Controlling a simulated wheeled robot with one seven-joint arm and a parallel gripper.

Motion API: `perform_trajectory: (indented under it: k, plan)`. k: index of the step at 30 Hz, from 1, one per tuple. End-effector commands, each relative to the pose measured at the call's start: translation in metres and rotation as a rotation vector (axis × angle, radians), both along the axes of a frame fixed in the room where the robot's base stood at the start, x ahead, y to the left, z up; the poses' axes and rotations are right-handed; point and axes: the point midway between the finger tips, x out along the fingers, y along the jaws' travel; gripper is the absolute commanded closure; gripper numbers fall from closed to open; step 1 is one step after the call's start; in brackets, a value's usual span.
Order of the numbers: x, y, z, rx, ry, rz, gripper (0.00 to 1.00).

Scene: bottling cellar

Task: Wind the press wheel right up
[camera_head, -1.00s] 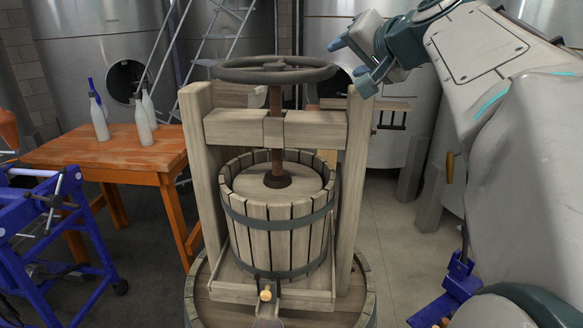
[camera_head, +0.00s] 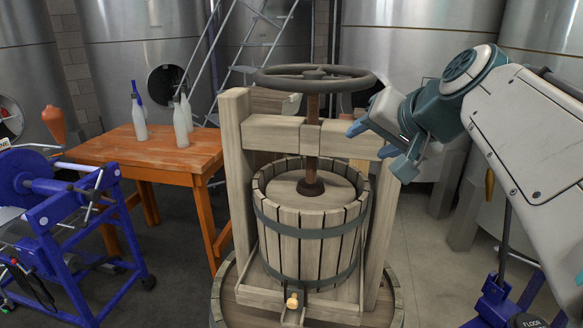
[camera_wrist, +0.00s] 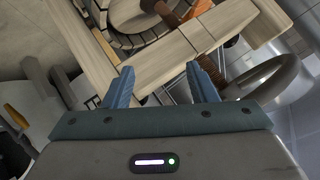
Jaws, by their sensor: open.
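The press wheel (camera_head: 315,74) is a dark grey ring on top of a rusty brown screw (camera_head: 312,130). The screw runs through the wooden crossbeam (camera_head: 270,134) to a round plate in the slatted basket (camera_head: 300,235). My gripper (camera_head: 376,143) is open and empty, to the right of and below the wheel, near the right end of the crossbeam. In the wrist view, my gripper's two blue fingers (camera_wrist: 160,88) are apart with the beam beyond them. The wheel's rim (camera_wrist: 290,80) shows there at the right, clear of the fingers.
The press stands on a barrel (camera_head: 395,305). An orange table (camera_head: 140,150) with several bottles is at the left. A blue machine (camera_head: 65,220) stands at the front left. Steel tanks (camera_head: 420,40) and a ladder (camera_head: 255,40) are behind. Some floor at the right is bare.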

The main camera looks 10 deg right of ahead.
Motion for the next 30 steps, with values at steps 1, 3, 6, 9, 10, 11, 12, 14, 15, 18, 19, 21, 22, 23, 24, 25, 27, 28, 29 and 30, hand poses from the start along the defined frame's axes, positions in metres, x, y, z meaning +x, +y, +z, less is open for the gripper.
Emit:
perform_trajectory:
  k: [1, 3, 6, 9, 10, 11, 12, 14, 15, 18, 19, 21, 22, 23, 24, 25, 27, 28, 29, 30]
  plan:
    - [-0.002, 0.005, -0.008, -0.008, 0.021, 0.013, 0.48]
    - [-0.005, 0.011, -0.020, -0.023, 0.050, 0.027, 0.48]
    - [-0.009, 0.017, -0.035, -0.044, 0.084, 0.045, 0.48]
    - [-0.012, 0.022, -0.046, -0.060, 0.110, 0.059, 0.48]
    - [-0.013, 0.023, -0.048, -0.063, 0.116, 0.062, 0.48]
    - [-0.014, 0.024, -0.051, -0.066, 0.122, 0.065, 0.48]
    - [-0.015, 0.025, -0.053, -0.070, 0.128, 0.068, 0.48]
    - [-0.016, 0.026, -0.056, -0.075, 0.135, 0.071, 0.48]
    - [-0.016, 0.027, -0.057, -0.077, 0.137, 0.072, 0.48]
    - [-0.017, 0.027, -0.059, -0.079, 0.140, 0.075, 0.48]
    - [-0.017, 0.027, -0.059, -0.079, 0.140, 0.075, 0.48]
    - [-0.017, 0.027, -0.059, -0.079, 0.140, 0.075, 0.48]
    - [-0.017, 0.027, -0.059, -0.079, 0.140, 0.075, 0.48]
    - [-0.017, 0.027, -0.059, -0.079, 0.140, 0.075, 0.48]
    - [-0.017, 0.027, -0.059, -0.079, 0.140, 0.075, 0.51]
    - [-0.017, 0.027, -0.059, -0.078, 0.141, 0.075, 0.59]
    - [-0.019, 0.030, -0.065, -0.085, 0.154, 0.083, 0.79]
    - [-0.021, 0.033, -0.072, -0.093, 0.168, 0.092, 0.87]
    - [-0.024, 0.036, -0.080, -0.105, 0.186, 0.102, 0.95]
    - [-0.029, 0.041, -0.094, -0.124, 0.217, 0.122, 1.00]
